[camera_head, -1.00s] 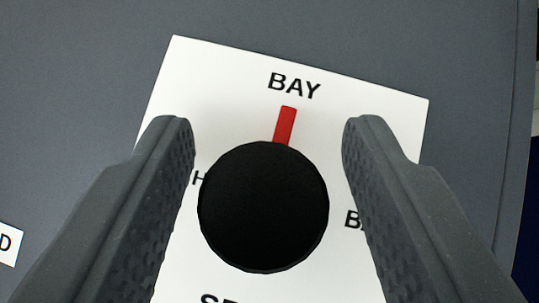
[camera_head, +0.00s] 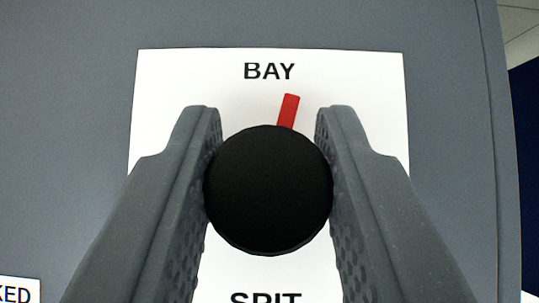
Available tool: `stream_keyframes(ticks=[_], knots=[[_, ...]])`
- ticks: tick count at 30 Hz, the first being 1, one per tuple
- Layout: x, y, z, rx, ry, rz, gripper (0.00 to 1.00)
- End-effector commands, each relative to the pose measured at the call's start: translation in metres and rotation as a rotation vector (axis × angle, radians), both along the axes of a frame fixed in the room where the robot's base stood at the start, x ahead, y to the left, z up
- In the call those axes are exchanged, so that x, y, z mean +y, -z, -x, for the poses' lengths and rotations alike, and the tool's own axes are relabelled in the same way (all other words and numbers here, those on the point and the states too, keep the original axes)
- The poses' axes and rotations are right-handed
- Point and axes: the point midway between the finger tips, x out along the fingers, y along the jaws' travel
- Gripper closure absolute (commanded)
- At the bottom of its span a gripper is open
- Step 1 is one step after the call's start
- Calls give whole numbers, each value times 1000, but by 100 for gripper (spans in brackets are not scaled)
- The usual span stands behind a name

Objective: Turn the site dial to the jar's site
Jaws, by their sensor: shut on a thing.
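The site dial is a round black knob (camera_head: 268,190) with a red pointer (camera_head: 288,111) at its upper edge. It sits on a white label plate (camera_head: 160,90). The word SPIT shows partly at the bottom. Labels at the left and right sides are hidden behind the fingers. My gripper (camera_head: 268,180) is shut on the knob, one finger against each side. The jar is not in view.
The plate is on a grey panel (camera_head: 70,120). Part of another white label (camera_head: 18,290), ending in KED, shows at the lower left. The panel's edge runs down the right side, with a dark blue surface and pale floor beyond.

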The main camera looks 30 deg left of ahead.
Motion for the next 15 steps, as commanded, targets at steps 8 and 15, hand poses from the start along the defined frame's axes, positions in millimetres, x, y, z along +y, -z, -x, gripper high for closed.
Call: stream_keyframes(ticks=[8, 15], knots=[[-2, -3, -3, -13, 165, 1, 95], [-1, -3, -3, -15, 303, 0, 95]])
